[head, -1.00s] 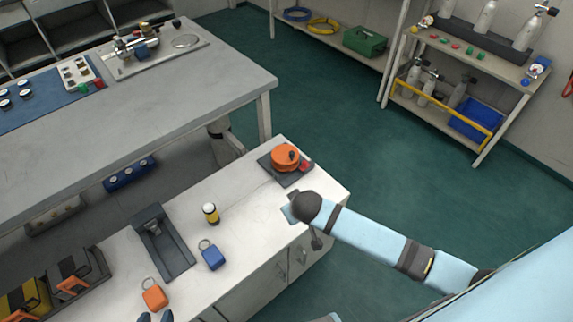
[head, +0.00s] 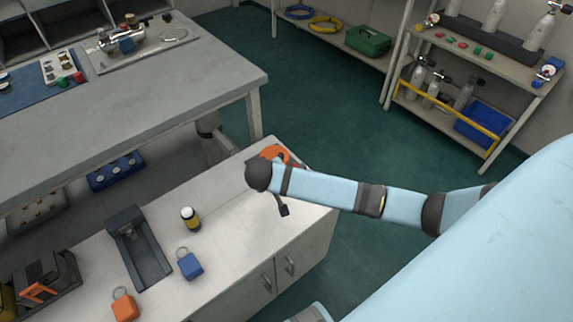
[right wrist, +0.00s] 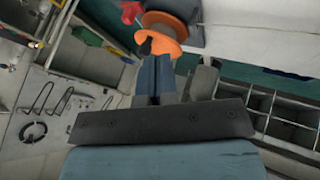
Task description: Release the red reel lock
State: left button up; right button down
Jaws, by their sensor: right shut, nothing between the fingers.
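The orange reel (head: 273,152) is at the far end of the white cabinet top, mostly hidden behind my right arm in the head view. The right wrist view shows the reel (right wrist: 163,27) just beyond my right gripper (right wrist: 155,62), with a black knob (right wrist: 145,46) on its face. The red reel lock (right wrist: 131,12) shows at the reel's edge, up and left of the fingertips. My right gripper is shut and empty, its tips pointing at the reel; I cannot tell whether they touch it. My left gripper is not in view.
A grey bench (head: 160,100) stands behind. Green floor is open to the right.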

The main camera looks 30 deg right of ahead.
jog(key=b+x, duration=0.2)
jog(key=x, duration=0.8)
jog(key=shift+w+d+f+b, duration=0.1)
jog(key=shift+d+f+b, duration=0.1)
jog(key=shift+d+b, duration=0.1)
jog(key=shift+d+r, duration=0.15)
jog(key=shift+d, duration=1.55)
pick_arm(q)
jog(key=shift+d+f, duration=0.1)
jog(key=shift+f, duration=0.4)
